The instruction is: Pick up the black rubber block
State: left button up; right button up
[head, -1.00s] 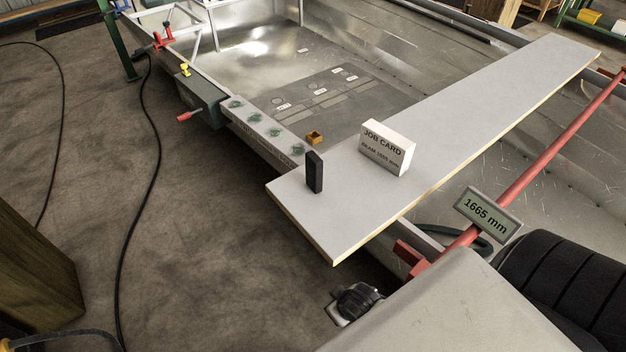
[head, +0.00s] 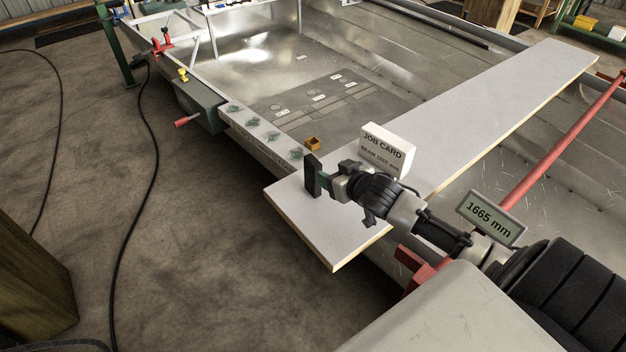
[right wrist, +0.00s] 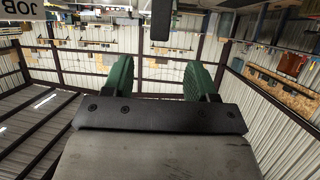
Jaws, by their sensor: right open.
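The black rubber block (head: 311,176) stands upright near the front left end of the grey plank (head: 480,125). My right gripper (head: 326,184) comes in from the right, low over the plank, with its green fingertips close to the block. In the right wrist view, which looks upside down, the gripper (right wrist: 162,76) is open with a green pad on each side. The block (right wrist: 161,20) shows at the top there, in line with the gap between the pads. Whether they touch it cannot be told. My left gripper is not in view.
A white job card block (head: 388,148) stands on the plank just behind my right gripper. A small brass-coloured piece (head: 313,143) lies beyond the plank's left end. A red bar with a 1665 mm display (head: 491,217) runs along the right. The plank's far part is clear.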

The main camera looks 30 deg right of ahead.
aim_at(316, 163)
jog(key=x, duration=1)
jog(key=shift+w+d+b, duration=0.1)
jog(key=shift+w+b, duration=0.2)
jog(key=shift+w, duration=0.05)
jog(key=shift+r, duration=0.1)
jog(key=shift+s, duration=0.1)
grip_shut()
